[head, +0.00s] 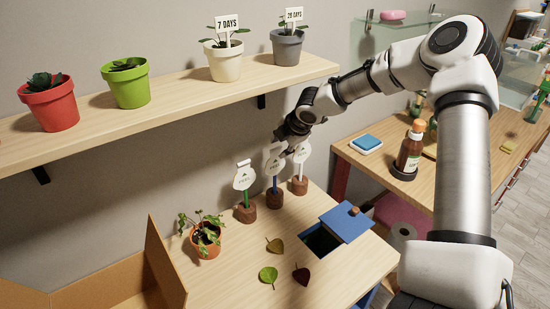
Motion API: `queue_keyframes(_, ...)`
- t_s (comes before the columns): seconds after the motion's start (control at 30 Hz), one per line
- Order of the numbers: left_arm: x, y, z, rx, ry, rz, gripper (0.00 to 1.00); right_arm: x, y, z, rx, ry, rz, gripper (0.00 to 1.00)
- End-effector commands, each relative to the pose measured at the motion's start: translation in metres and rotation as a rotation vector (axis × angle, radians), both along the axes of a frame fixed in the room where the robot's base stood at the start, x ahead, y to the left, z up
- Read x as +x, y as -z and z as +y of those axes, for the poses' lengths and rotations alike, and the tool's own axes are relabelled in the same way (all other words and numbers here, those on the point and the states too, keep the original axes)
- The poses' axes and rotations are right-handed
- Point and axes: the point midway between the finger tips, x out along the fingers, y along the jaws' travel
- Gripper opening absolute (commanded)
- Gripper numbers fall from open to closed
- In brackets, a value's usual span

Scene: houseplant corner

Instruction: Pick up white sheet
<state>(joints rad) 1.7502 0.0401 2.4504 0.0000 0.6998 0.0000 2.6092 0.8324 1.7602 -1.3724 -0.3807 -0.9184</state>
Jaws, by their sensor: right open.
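Three white sheets top short stakes in round brown wooden bases on the table. The left sheet (243,176) is on a green stake, the middle sheet (273,160) on a blue stake, and the right sheet (300,152) on a white stake. My right gripper (284,142) is open at the tops of the middle and right sheets. It partly covers the middle sheet's upper edge. I cannot tell whether its fingers touch a sheet. My left gripper is out of view.
A shelf (170,92) with red, green, white and grey pots runs above the table. On the table are a wilted potted plant (205,238), several loose leaves and a blue box with its lid (347,222) ajar. A brown bottle (410,150) stands on the right counter.

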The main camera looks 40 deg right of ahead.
Motion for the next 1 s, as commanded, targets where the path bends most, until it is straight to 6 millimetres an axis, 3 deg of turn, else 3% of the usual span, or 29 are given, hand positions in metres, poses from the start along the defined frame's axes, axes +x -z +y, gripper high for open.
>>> queue_keyframes(0.1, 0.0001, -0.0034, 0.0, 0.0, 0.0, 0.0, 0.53, 0.0077, 0.0118, -0.0007, -0.001, 0.001, 0.002, 0.43)
queue_keyframes(0.3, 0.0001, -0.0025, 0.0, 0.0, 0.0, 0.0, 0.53, 0.0091, 0.0138, -0.0002, 0.001, 0.0, -0.001, 0.43)
queue_keyframes(0.53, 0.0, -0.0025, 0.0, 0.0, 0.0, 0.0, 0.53, 0.009, 0.0137, -0.0001, 0.003, 0.001, 0.0, 0.02)
queue_keyframes(1.0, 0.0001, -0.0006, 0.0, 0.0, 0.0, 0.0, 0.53, 0.0079, 0.0108, 0.0033, 0.003, -0.001, -0.001, 0.0)
